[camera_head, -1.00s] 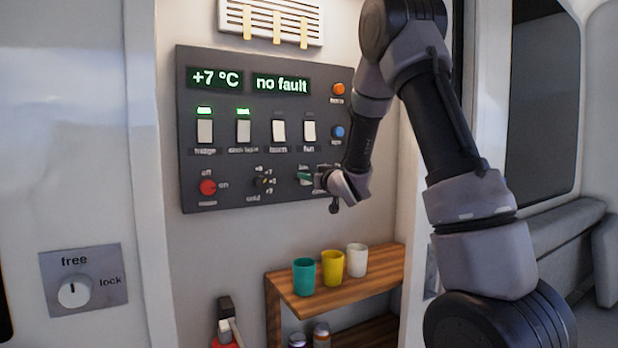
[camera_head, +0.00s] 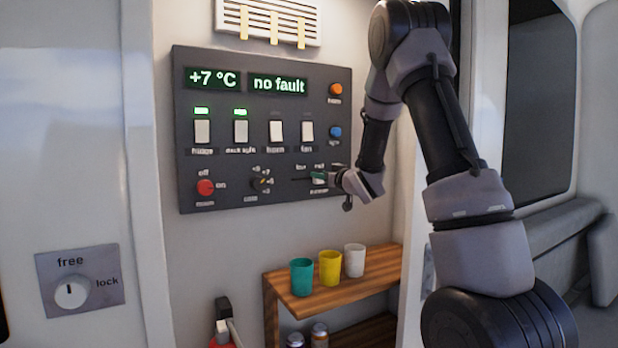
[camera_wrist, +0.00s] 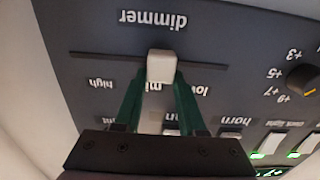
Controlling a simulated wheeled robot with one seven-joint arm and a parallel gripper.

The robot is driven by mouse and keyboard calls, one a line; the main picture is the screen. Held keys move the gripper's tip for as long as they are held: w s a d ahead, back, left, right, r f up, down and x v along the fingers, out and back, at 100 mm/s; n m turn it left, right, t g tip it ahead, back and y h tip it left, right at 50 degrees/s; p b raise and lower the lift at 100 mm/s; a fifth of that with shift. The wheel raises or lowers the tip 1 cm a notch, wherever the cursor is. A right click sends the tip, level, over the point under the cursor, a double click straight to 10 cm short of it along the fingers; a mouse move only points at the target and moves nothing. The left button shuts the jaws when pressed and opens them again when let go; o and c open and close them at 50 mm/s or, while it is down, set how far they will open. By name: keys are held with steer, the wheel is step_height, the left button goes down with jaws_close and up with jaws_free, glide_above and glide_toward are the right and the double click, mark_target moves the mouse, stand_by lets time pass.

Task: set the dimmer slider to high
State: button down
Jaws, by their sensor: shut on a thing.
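The dimmer slider's pale square knob (camera_wrist: 161,66) sits on a dark horizontal slot. The wrist view shows the panel upside down, with "high" at the left and "low" at the right. The knob stands near the "mid" label, which is partly hidden by my fingers. My gripper (camera_wrist: 160,82) has its two green fingers shut on the knob, one on each side. In the head view, my gripper (camera_head: 318,178) is at the lower right of the dark control panel (camera_head: 230,148) and hides the knob.
A red knob (camera_head: 205,188) and a small rotary dial (camera_head: 262,182) are left of the slider. White rocker switches (camera_head: 276,131) are above. A wooden shelf (camera_head: 340,280) with teal, yellow and white cups is below my gripper.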

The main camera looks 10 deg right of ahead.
steer(key=w+d, duration=0.2)
steer(key=d, duration=0.6)
steer(key=shift+w+d, duration=0.2)
steer(key=shift+w, duration=0.15)
steer(key=shift+c, duration=2.4)
jaws_free()
steer(key=shift+d, duration=0.15)
steer(key=v, duration=1)
steer(key=shift+s, duration=0.4)
steer(key=shift+r, duration=0.1)
